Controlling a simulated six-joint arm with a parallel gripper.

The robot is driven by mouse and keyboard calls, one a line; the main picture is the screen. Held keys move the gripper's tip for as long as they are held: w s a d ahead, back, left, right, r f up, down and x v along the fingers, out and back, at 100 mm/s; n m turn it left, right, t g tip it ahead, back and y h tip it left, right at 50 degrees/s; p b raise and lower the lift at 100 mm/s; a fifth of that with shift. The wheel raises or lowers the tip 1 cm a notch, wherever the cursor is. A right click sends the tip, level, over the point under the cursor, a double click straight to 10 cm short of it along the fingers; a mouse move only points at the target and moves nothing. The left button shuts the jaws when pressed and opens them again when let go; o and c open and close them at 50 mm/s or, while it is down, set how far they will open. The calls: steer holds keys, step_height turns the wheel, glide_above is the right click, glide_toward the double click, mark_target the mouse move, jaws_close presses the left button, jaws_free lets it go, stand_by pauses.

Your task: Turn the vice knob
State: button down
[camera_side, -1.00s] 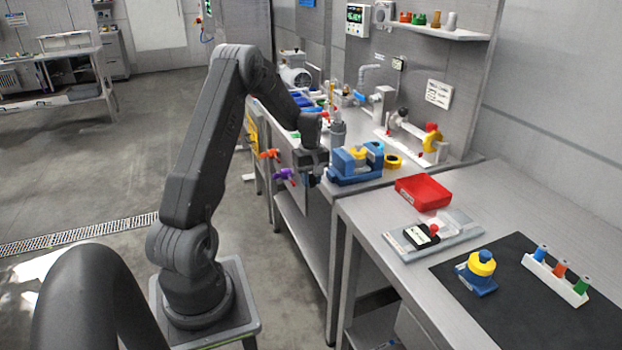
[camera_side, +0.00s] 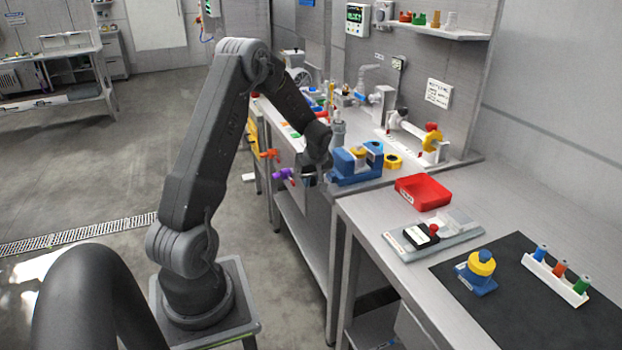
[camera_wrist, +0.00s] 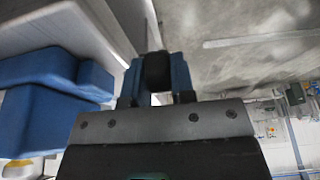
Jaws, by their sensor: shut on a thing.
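The blue vice (camera_side: 352,174) with a yellow piece in its jaws sits at the front edge of the back bench in the side view. In the wrist view its blue body (camera_wrist: 50,90) fills the left side. My gripper (camera_side: 313,179) is low, just left of the vice, beyond the bench edge. In the wrist view my gripper (camera_wrist: 156,75) is shut on a dark knob (camera_wrist: 157,70), which sits between the two bluish fingers. The knob is hidden behind my gripper in the side view.
A purple handle (camera_side: 282,174) and an orange handle (camera_side: 268,154) stick out from the bench front, left of my gripper. A yellow ring (camera_side: 393,161) lies right of the vice. A red tray (camera_side: 422,192) stands on the nearer bench.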

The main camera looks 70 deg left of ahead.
steer(key=y, duration=0.5)
steer(key=shift+w+d+f, duration=0.1)
steer(key=shift+d+f, duration=0.05)
steer(key=shift+d, duration=0.2)
steer(key=y, duration=0.5)
steer(key=shift+f, duration=0.25)
steer(key=shift+y, duration=0.3)
steer(key=c, duration=1)
jaws_free()
steer(key=shift+o, duration=0.2)
steer(key=v, duration=1.4)
steer(key=shift+a, duration=0.1)
